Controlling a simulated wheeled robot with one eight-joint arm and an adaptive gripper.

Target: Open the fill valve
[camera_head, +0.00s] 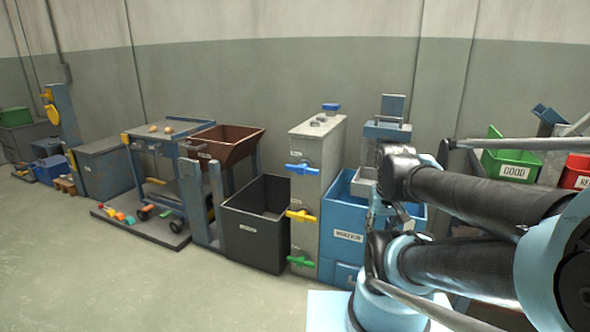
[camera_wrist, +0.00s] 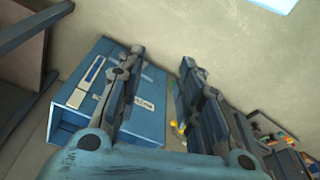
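A tall grey cabinet (camera_head: 331,150) stands mid-scene in the head view. Its front carries three lever-type handles: blue (camera_head: 301,169) on top, yellow (camera_head: 301,215) in the middle and green (camera_head: 301,261) at the bottom. All three look roughly level. I cannot read which is the fill valve. My gripper (camera_wrist: 161,65) shows in the wrist view with its two fingers wide apart and nothing between them. A small yellow-green bit (camera_wrist: 179,130) beside the right finger may be part of a handle.
A labelled blue bin (camera_head: 388,217) stands right of the cabinet, and also lies beyond my left finger in the wrist view (camera_wrist: 75,125). A black bin (camera_head: 255,245) and a brown hopper (camera_head: 235,142) stand left. Green and red bins (camera_head: 510,164) are at right. Floor in front is clear.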

